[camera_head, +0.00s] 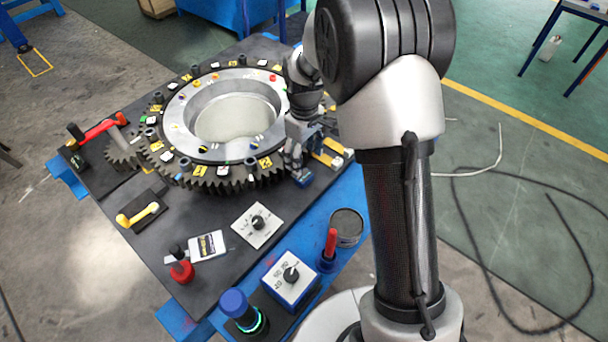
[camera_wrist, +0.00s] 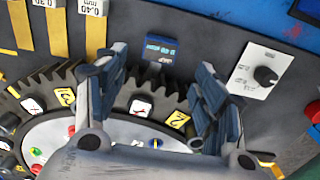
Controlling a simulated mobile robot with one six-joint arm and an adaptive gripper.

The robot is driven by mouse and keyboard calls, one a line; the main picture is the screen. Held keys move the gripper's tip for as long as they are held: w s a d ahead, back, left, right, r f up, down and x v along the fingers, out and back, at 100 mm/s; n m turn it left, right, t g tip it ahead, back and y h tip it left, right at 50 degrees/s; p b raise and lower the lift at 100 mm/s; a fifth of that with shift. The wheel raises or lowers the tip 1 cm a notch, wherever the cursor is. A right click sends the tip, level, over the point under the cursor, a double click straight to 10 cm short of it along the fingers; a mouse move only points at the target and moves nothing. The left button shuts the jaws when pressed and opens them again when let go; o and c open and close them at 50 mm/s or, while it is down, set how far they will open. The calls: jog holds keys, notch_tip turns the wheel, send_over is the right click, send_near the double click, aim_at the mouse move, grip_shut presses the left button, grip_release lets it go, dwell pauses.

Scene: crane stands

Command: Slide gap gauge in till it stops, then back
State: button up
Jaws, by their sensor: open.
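Gap gauge strips, gold with white labelled ends, lie at the upper left of the wrist view (camera_wrist: 57,32); one label reads 0.40 mm. They also show beside the gear in the head view (camera_head: 332,152), partly hidden by my arm. The large toothed gear ring (camera_head: 215,178) lies on the dark table, and its teeth also show in the wrist view (camera_wrist: 45,88). A small blue block with a lit face (camera_wrist: 160,49) stands just outside the teeth. My gripper (camera_wrist: 158,68) is open and empty above the gear's edge, its fingers either side of the block in the picture.
A white dial plate (camera_head: 257,224) and a blue-white dial box (camera_head: 291,277) are near the front. A red-handled lever (camera_head: 95,132), a yellow handle (camera_head: 140,214) and a red-based knob (camera_head: 181,270) stand left. Several small tiles and knobs crowd the ring.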

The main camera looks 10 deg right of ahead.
aim_at(304, 176)
notch_tip(304, 176, down, 8)
jog(key=shift+r+b, duration=0.1)
jog(key=shift+b, duration=0.8)
jog(key=shift+c, duration=0.2)
